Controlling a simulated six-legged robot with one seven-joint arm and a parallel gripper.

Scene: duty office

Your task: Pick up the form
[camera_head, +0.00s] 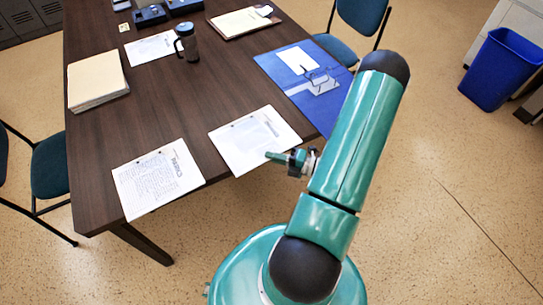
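Two white printed sheets lie near the table's front edge, and I cannot tell which is the form. The left sheet (158,180) is covered in lines of text with a bold heading. The right sheet (245,143) has fainter printing. A third white sheet (152,47) lies farther back. My gripper (272,156) is at the right sheet's lower right edge in the picture and overlaps it. Whether it touches the paper, and whether its fingers are open, cannot be made out. No paper is seen lifted.
Chairs stand at both sides. A blue bin (500,70) is at the right. Open floor lies right of the table.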

